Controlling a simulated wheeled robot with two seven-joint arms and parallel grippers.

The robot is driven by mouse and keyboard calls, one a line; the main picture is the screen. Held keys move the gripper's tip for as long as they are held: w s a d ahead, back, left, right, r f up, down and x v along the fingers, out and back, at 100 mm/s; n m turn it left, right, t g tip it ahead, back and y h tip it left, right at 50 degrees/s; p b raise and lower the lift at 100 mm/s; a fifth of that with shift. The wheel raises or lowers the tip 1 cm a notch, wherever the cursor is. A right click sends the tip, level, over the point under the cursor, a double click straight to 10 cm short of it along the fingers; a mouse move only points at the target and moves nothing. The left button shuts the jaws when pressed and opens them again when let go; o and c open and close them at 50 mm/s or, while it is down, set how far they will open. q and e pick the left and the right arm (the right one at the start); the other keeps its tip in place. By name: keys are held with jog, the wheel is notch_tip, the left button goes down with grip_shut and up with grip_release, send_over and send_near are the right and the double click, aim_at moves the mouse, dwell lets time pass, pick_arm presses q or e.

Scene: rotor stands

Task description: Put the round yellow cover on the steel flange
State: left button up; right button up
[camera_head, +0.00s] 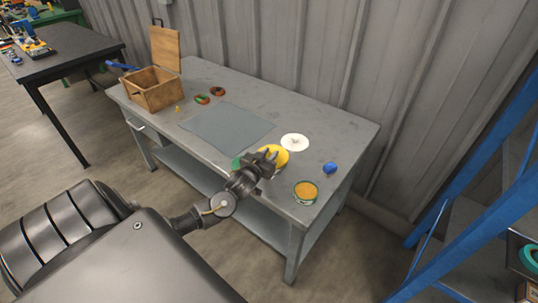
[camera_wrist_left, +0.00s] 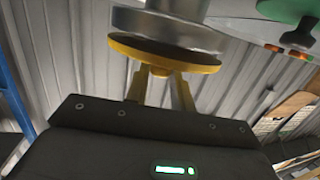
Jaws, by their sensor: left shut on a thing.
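The round yellow cover (camera_head: 276,153) is at the front edge of the workbench in the head view, partly hidden by my left gripper (camera_head: 268,158). The left gripper is shut on it. In the left wrist view the cover (camera_wrist_left: 165,56) sits at the tips of my gripper's fingers (camera_wrist_left: 160,82). Directly against it in that picture is the steel flange (camera_wrist_left: 160,32), a shiny grey round part. They overlap, and I cannot tell whether they touch or whether the cover is seated. The flange is not clear in the head view. My right gripper is not in view.
A grey mat (camera_head: 228,131) lies mid-bench. A white disc (camera_head: 295,142), a blue object (camera_head: 330,168) and a green-rimmed round item with an orange top (camera_head: 306,191) are near the gripper. An open wooden box (camera_head: 153,94) stands at left. Blue framing (camera_head: 480,178) rises at right.

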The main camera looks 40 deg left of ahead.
pick_arm(q)
jog(key=shift+f, duration=0.3)
jog(key=shift+f, duration=0.1)
jog(key=o, duration=1)
jog(key=shift+r, duration=0.2)
jog(key=b+v, duration=0.1)
jog(key=v, duration=1.1)
jog(key=shift+f, duration=0.1)
